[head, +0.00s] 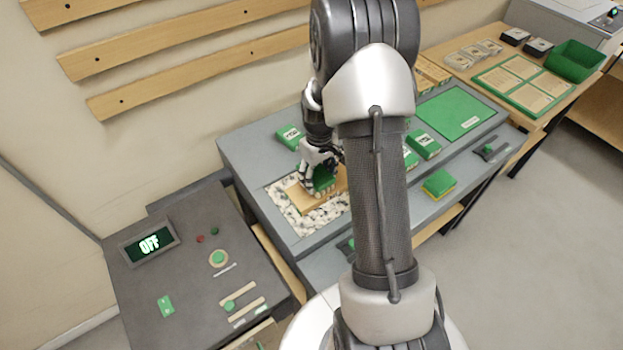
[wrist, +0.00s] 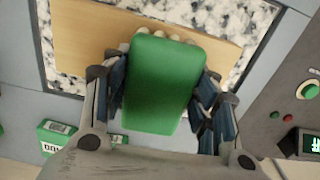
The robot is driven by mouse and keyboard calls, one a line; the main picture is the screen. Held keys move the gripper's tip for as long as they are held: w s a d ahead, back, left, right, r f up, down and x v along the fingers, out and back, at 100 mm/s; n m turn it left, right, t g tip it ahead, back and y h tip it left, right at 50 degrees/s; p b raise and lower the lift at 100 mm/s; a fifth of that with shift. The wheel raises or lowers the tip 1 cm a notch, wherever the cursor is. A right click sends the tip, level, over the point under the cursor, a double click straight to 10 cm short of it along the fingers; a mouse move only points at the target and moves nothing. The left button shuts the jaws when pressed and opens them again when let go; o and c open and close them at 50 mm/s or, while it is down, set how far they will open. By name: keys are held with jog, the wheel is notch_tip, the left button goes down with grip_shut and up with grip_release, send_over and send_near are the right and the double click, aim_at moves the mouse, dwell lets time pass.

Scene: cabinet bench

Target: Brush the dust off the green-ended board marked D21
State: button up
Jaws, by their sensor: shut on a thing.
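My gripper (head: 320,172) is shut on a green-backed brush (wrist: 155,85), with a finger on each side of it in the wrist view. The brush's pale bristle tufts show at its far edge, over a plain tan board (wrist: 82,40). In the head view the board (head: 300,199) lies flat on a black-and-white speckled panel (head: 288,218). The bristles look to be at or just above the board; contact is not clear. No D21 mark or green end can be made out on this board, and the brush and gripper hide part of it.
Green labelled blocks (head: 289,137) stand behind and right of the board. A green mat (head: 455,112) and a green-and-yellow sponge-like block (head: 438,184) are farther right. A dark console (head: 190,270) with an OFF display (head: 149,244) stands at left.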

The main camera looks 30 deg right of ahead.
jog(key=shift+w+d+f, duration=0.1)
jog(key=shift+d+f, duration=0.05)
jog(key=shift+d, duration=1.65)
jog(key=shift+d+f, duration=0.1)
jog(key=shift+d, duration=3.3)
jog(key=shift+r, duration=0.2)
jog(key=shift+w+r+p, duration=0.1)
jog(key=shift+r+p, duration=2.05)
jog(key=shift+r, duration=0.8)
notch_tip(320, 180, up, 3)
jog(key=shift+p, duration=1)
